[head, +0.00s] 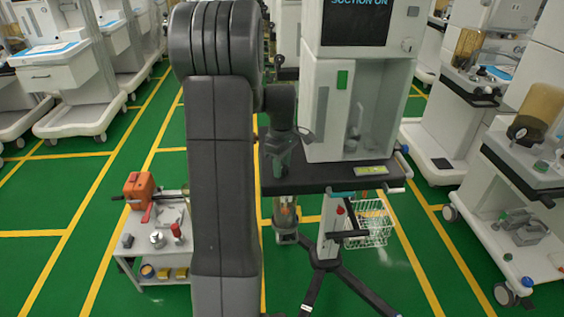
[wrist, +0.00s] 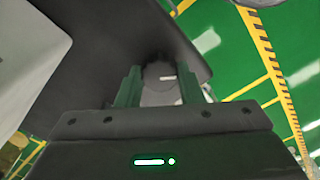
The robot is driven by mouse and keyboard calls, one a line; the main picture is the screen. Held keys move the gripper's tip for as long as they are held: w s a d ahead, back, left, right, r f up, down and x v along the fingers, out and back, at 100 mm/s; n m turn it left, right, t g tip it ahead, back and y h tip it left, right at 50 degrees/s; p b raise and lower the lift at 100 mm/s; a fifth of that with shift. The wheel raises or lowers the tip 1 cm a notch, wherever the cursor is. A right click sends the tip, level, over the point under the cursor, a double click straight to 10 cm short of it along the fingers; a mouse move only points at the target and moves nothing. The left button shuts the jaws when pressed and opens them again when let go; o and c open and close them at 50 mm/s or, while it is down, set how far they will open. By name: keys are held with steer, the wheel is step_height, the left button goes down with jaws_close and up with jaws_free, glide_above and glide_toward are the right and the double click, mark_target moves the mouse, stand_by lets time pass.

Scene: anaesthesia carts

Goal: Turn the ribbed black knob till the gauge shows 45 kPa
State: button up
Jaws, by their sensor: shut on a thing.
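My gripper (wrist: 160,88) shows in the wrist view with its two dark green fingers on either side of a dark round knob (wrist: 155,71). The knob has a short white mark on its face, and its ribs cannot be made out. The fingers are shut on it. In the head view my gripper (head: 283,160) is at the left end of the cart's dark shelf (head: 320,178), below my arm. The knob is hidden there. No gauge reading on this cart can be made out.
The cart's screen (head: 358,22) reads "SUCTION ON". A wire basket (head: 368,228) hangs below the shelf. A low grey table (head: 150,235) with an orange device (head: 139,188) stands at left. Other carts line both sides, one with a small dial (head: 520,133). Green floor lies between.

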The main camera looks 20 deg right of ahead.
steer(key=m+p, duration=0.1)
steer(key=m, duration=0.3)
steer(key=shift+m, duration=0.4)
steer(key=m, duration=0.3)
steer(key=shift+m+p, duration=0.3)
steer(key=shift+p, duration=0.05)
steer(key=m, duration=0.4)
steer(key=shift+m+p, duration=0.45)
steer(key=shift+m, duration=1.65)
steer(key=o, duration=1)
steer(key=shift+c, duration=0.2)
steer(key=shift+r, duration=0.1)
